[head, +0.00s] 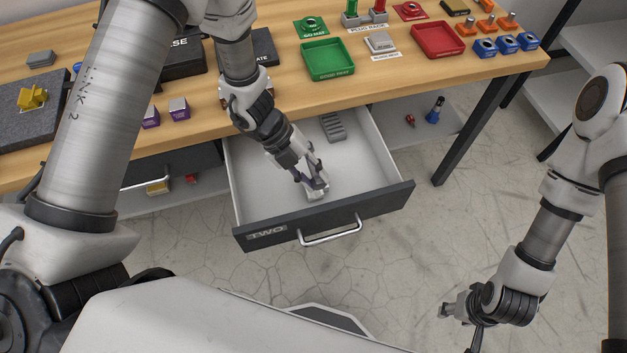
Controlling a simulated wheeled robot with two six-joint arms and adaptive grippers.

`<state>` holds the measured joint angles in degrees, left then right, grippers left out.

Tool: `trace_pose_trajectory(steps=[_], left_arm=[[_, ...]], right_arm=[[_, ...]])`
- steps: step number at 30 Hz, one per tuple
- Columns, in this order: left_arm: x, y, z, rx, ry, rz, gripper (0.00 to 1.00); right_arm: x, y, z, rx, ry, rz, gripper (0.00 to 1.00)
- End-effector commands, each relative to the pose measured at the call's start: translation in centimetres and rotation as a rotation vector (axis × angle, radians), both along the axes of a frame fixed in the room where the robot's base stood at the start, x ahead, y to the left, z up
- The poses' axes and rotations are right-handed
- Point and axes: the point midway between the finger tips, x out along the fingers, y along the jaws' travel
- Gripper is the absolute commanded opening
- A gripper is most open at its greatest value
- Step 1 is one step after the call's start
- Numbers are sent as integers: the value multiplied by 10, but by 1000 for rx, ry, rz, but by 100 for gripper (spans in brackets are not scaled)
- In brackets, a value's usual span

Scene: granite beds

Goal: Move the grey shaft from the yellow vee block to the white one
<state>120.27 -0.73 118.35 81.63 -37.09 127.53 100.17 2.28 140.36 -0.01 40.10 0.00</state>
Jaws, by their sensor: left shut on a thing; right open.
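The yellow vee block (32,97) sits on the dark granite plate (20,122) at the left of the bench. I cannot make out the grey shaft on it. My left gripper (316,187) reaches down into the open drawer marked TWO (250,207), near its front. It is shut on a small whitish piece (317,195), which looks like the white vee block but is mostly hidden by the fingers. My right gripper (452,310) is open and empty, low over the floor at the right, away from the bench.
A grey ridged piece (333,127) lies at the drawer's back. Purple-and-white blocks (179,108) stand at the bench's front edge. A green tray (328,59) and a red tray (437,40) are further right. The drawer's right half is mostly clear.

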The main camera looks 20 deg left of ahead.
Motion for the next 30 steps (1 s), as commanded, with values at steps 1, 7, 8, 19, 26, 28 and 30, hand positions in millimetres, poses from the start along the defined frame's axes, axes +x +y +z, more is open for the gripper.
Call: trace_pose_trajectory(steps=[1,7,8,19,26,28,30], left_arm=[[0,0,-4,-1,-2,0,0],[1,0,-1,-2,-4,-1,0],[1,0,0,-2,-4,-1,0],[0,0,-26,-7,-1,-1,0],[1,0,-58,-6,-2,-1,0],[0,0,-68,-7,-1,-1,0],[0,0,-77,-7,-1,-1,0]], right_arm=[[0,0,-3,0,-1,0,46],[1,0,0,0,-2,0,46],[1,0,0,0,-2,0,46],[0,0,-10,0,-1,0,46],[1,0,-28,0,-1,0,46],[1,0,-34,0,-1,0,46],[0,0,-39,0,-1,0,46]])
